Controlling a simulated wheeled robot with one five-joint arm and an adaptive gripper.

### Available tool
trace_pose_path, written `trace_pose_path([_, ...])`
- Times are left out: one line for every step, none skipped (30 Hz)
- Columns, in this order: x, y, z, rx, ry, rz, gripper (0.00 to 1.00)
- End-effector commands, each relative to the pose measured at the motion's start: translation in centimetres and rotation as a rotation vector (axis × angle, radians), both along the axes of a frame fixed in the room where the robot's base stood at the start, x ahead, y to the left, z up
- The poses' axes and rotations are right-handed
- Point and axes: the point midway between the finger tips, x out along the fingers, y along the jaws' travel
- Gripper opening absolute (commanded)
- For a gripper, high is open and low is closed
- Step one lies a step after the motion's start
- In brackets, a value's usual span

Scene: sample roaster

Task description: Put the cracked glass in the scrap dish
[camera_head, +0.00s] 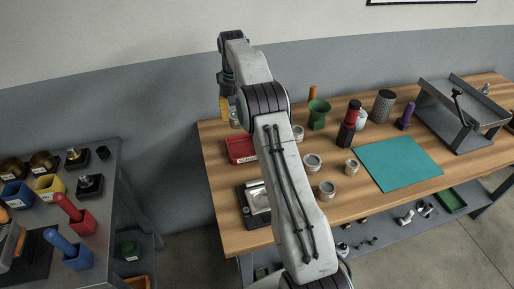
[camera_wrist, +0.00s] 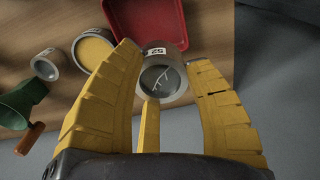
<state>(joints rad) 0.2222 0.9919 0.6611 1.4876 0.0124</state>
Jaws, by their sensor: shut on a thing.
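The cracked glass (camera_wrist: 163,82) is a small round piece with a grey rim, a label reading 52 and white crack lines across its face. My gripper (camera_wrist: 163,60) has yellow fingers and is shut on it. The red scrap dish (camera_wrist: 226,28) lies just beyond the glass in the wrist view. In the head view the dish (camera_head: 241,158) sits at the table's back left corner, its label partly legible. My gripper (camera_head: 229,112) is above and just behind the dish there, the glass partly hidden. The glass appears outside the dish's outline.
Several small round jars, one (camera_head: 312,163) near the middle, stand right of the dish. A black-framed device (camera_head: 248,213) lies in front of it. A green cup (camera_head: 318,113), a red-topped grinder (camera_head: 349,125) and a teal mat (camera_head: 398,163) are farther right.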

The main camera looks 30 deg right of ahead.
Motion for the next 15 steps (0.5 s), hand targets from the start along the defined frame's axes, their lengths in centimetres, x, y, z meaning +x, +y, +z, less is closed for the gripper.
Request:
trace_pose_path([-0.2, 0.0, 0.3, 0.0, -0.002, -0.012, 0.13])
trace_pose_path([-0.3, 0.1, 0.4, 0.0, -0.001, -0.019, 0.13])
trace_pose_path([-0.4, 0.1, 0.4, 0.0, -0.001, -0.026, 0.13])
trace_pose_path([-0.5, 0.1, 0.4, 0.0, -0.001, -0.03, 0.13])
trace_pose_path([-0.6, 0.2, 0.4, 0.0, -0.001, -0.034, 0.13])
trace_pose_path([-0.7, 0.2, 0.5, 0.0, -0.001, -0.039, 0.13])
trace_pose_path([-0.7, 0.2, 0.4, 0.0, 0.0, -0.042, 0.13])
trace_pose_path([-0.8, 0.2, 0.4, 0.0, -0.001, -0.045, 0.13])
trace_pose_path([-0.9, 0.2, 0.4, 0.0, -0.001, -0.05, 0.13])
trace_pose_path([-1.0, 0.2, 0.4, 0.0, -0.001, -0.054, 0.13])
trace_pose_path([-1.1, 0.3, 0.4, 0.0, -0.001, -0.058, 0.13])
trace_pose_path([-1.2, 0.3, 0.4, 0.0, -0.001, -0.063, 0.13])
trace_pose_path([-1.3, 0.3, 0.4, 0.0, -0.001, -0.067, 0.13])
trace_pose_path([-1.4, 0.3, 0.4, 0.0, -0.001, -0.071, 0.13])
trace_pose_path([-1.6, 0.4, 0.4, 0.0, -0.001, -0.077, 0.13])
